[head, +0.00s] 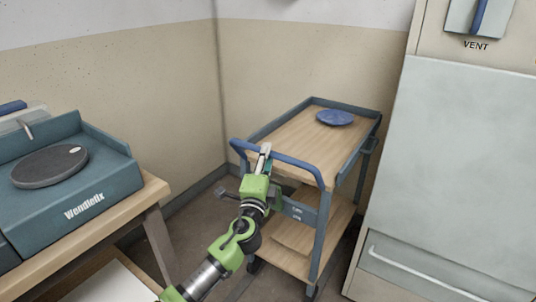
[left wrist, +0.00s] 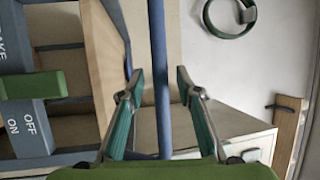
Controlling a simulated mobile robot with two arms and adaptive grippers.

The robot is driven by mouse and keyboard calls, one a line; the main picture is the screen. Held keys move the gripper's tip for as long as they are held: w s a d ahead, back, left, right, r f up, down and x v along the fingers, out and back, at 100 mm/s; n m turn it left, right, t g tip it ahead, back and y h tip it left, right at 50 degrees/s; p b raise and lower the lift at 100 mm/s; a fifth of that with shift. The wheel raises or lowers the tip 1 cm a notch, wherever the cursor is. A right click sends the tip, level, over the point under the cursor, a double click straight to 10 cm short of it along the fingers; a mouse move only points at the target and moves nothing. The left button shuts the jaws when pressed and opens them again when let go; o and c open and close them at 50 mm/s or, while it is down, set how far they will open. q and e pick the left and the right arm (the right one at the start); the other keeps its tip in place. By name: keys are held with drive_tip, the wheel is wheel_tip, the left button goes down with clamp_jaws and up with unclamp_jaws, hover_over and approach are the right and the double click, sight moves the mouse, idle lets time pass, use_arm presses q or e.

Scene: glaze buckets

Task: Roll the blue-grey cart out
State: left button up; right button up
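The blue-grey cart (head: 322,235) stands in the corner, with wooden shelves and a blue push handle (head: 300,163) on its near side. My left gripper (head: 265,153) is at the handle's left part. In the left wrist view the handle bar (left wrist: 160,60) runs between my open left fingers (left wrist: 159,75), with a gap on each side. A grey plate (left wrist: 28,128) there bears the words OFF and ON and part of another word, with a green bar (left wrist: 35,85) across it. The green bar's setting is unclear. My right gripper is out of view.
A blue disc (head: 335,117) lies on the cart's top shelf. A tall pale cabinet marked VENT (head: 440,150) stands close to the cart's right. A workbench (head: 150,190) with a teal wheel machine (head: 100,190) is at left. Walls stand behind the cart.

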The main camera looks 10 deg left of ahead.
use_arm(q)
drive_tip(key=shift+w+r, duration=0.2)
drive_tip(key=shift+w, duration=0.85)
clamp_jaws()
drive_tip(key=shift+a+f, duration=0.1)
